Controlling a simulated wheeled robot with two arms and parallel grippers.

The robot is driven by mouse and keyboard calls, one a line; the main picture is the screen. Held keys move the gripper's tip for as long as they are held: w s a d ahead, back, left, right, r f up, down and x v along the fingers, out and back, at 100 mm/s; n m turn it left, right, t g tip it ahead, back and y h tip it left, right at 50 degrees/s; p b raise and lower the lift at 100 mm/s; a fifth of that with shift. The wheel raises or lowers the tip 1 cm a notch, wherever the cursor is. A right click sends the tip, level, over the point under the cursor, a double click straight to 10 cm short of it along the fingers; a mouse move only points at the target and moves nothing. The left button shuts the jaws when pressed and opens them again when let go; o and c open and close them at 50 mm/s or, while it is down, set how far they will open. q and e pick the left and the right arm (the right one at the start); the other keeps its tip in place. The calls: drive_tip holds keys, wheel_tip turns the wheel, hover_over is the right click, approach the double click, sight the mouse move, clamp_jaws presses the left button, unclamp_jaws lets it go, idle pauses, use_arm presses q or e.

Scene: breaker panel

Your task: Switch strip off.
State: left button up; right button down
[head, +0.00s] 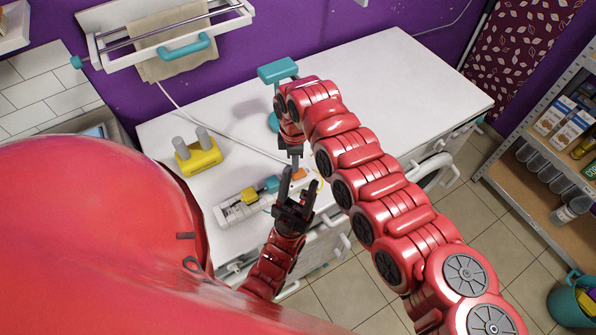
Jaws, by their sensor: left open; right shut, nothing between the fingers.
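A white power strip (229,216) lies on the white counter, running from lower left to upper right. A yellow plug (249,196) and a teal plug (272,184) sit in it. An orange part (300,174), possibly its switch, shows at its right end. My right gripper (295,163) points down, shut and empty, just above and beside the orange part; I cannot tell whether it touches. My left gripper (292,190) is open and empty near the counter's front edge, in front of the strip, hiding part of its right end.
A yellow block with two grey cylinders (198,157) stands left of the strip on the counter (390,90). A teal-topped object (278,70) stands behind my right arm. A white cable (215,126) crosses the counter. The counter's right side is clear. A shelf (535,190) stands at right.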

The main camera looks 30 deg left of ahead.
drive_tip(key=shift+f+b, duration=1.2)
drive_tip(key=shift+f, duration=0.2)
idle(0.9)
drive_tip(key=shift+r, duration=0.15)
wheel_tip(320, 180, up, 2)
drive_tip(key=shift+w+p, duration=0.1)
drive_tip(key=shift+p, duration=0.4)
drive_tip(key=shift+r+p, duration=0.3)
drive_tip(key=shift+r, duration=2.15)
